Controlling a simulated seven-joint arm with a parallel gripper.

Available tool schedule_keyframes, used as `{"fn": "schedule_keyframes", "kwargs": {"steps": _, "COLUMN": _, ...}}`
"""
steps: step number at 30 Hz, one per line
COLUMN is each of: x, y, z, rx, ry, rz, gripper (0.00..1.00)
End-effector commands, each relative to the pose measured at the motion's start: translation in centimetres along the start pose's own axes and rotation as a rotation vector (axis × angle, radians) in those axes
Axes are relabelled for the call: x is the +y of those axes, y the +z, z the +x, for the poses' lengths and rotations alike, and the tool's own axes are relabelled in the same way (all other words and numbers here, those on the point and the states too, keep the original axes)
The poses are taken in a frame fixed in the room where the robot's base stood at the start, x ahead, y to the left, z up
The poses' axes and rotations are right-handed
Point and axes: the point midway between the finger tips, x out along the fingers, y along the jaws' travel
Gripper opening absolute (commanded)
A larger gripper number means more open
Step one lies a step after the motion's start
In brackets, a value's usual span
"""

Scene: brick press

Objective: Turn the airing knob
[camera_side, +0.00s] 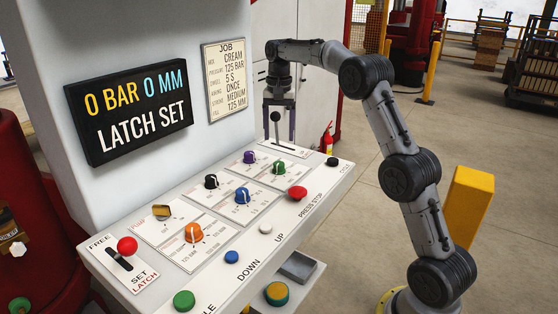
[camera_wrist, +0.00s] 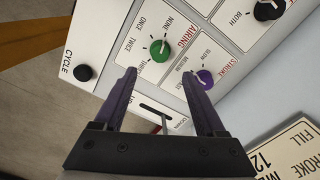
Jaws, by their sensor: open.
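The airing knob is green with a white pointer line; it sits on the sloping panel in the side view (camera_side: 279,167) and beyond my fingertips in the wrist view (camera_wrist: 159,48). Its labels run NONE, ONCE, TWICE and a partly hidden one; the pointer seems to face NONE, though it is small. My gripper (camera_side: 279,125) is open, pointing down above the far end of the panel, also in the wrist view (camera_wrist: 159,78). A black-balled lever (camera_side: 276,117) stands between or close behind its fingers; contact is unclear. The fingers are apart from the airing knob.
A purple stroke knob (camera_wrist: 204,78) is close beside the airing knob. Blue (camera_side: 242,196), black (camera_side: 211,182) and orange (camera_side: 193,233) knobs lie nearer. The job card (camera_side: 225,80) reads airing ONCE. The display (camera_side: 130,105) reads LATCH SET. A black cycle button (camera_side: 332,162) is at the panel's edge.

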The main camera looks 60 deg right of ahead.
Motion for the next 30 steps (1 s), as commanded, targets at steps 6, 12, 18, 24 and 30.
{"fn": "schedule_keyframes", "kwargs": {"steps": 6, "x": 0.1, "y": 0.1, "z": 4.5, "rx": -0.003, "ry": 0.003, "rz": -0.001, "gripper": 0.73}}
{"fn": "schedule_keyframes", "kwargs": {"steps": 12, "x": 0.0, "y": 0.1, "z": 7.6, "rx": -0.002, "ry": 0.002, "rz": -0.001, "gripper": 0.73}}
{"fn": "schedule_keyframes", "kwargs": {"steps": 18, "x": 0.0, "y": 0.1, "z": 9.2, "rx": -0.001, "ry": 0.001, "rz": -0.001, "gripper": 0.73}}
{"fn": "schedule_keyframes", "kwargs": {"steps": 24, "x": 0.0, "y": 0.1, "z": 9.4, "rx": 0.0, "ry": 0.0, "rz": -0.001, "gripper": 0.73}}
{"fn": "schedule_keyframes", "kwargs": {"steps": 30, "x": 0.0, "y": 0.1, "z": 9.4, "rx": 0.0, "ry": 0.0, "rz": -0.001, "gripper": 0.6}}
